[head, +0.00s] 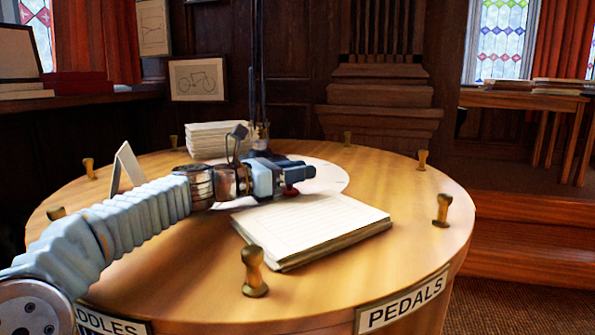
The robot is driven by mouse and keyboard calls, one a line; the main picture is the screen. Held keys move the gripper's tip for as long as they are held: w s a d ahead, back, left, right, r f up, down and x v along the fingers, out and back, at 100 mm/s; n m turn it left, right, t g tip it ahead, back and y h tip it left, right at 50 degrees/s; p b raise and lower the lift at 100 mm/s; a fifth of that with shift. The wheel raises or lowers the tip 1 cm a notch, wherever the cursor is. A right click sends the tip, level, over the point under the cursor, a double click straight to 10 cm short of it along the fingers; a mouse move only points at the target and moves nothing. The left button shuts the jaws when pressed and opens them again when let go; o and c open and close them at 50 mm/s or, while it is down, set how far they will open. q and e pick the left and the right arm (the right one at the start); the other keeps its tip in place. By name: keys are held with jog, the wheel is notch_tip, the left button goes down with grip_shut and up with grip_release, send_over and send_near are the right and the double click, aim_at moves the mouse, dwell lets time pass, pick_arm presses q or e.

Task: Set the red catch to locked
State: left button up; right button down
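My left arm reaches in from the left over a round wooden table (330,290). My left gripper (300,173) is above the middle of the table, side-on to the camera, and I cannot see whether its fingers are apart or closed. A small dark red piece (291,191) shows just under the gripper's tip. It may be the red catch, but it is too small and too covered to tell its setting or whether the gripper touches it. My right gripper is not in view.
An open pad of paper (310,225) lies just in front of the gripper. A paper stack (216,139) and dark upright rods (257,80) stand behind. Several brass pegs (254,272) ring the table edge. A white card (128,165) stands at left.

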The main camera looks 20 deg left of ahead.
pick_arm(q)
grip_shut()
jog(key=shift+s+d+b, duration=0.5)
jog(key=shift+s+d, duration=0.7)
jog(key=o, duration=0.8)
grip_release()
jog(key=shift+s, duration=0.1)
jog(key=shift+o, duration=0.2)
jog(key=shift+s+a, duration=0.1)
jog(key=shift+a, duration=0.15)
jog(key=b+v, duration=0.1)
jog(key=v, duration=1.2)
jog(key=shift+s+a+b, duration=0.1)
jog(key=shift+s+b, duration=0.05)
jog(key=shift+b, duration=0.15)
